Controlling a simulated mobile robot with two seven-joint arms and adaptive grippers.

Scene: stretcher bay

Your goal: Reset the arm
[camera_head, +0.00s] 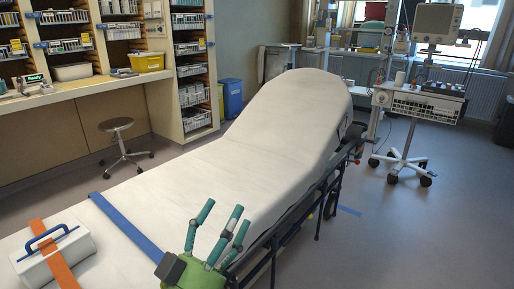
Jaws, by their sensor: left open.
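My left gripper (222,222) is at the bottom middle of the head view, with a green body and teal fingers pointing up and spread apart. It is open with nothing between the fingers. It appears over the near right side of the stretcher (235,165); I cannot tell how high above it. My right gripper is not in view.
A white box (78,245) with a blue handle lies at the stretcher's near left, under an orange strap (55,258). A blue strap (125,225) crosses the mattress. A stool (122,140) stands left, a monitor cart (415,110) right.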

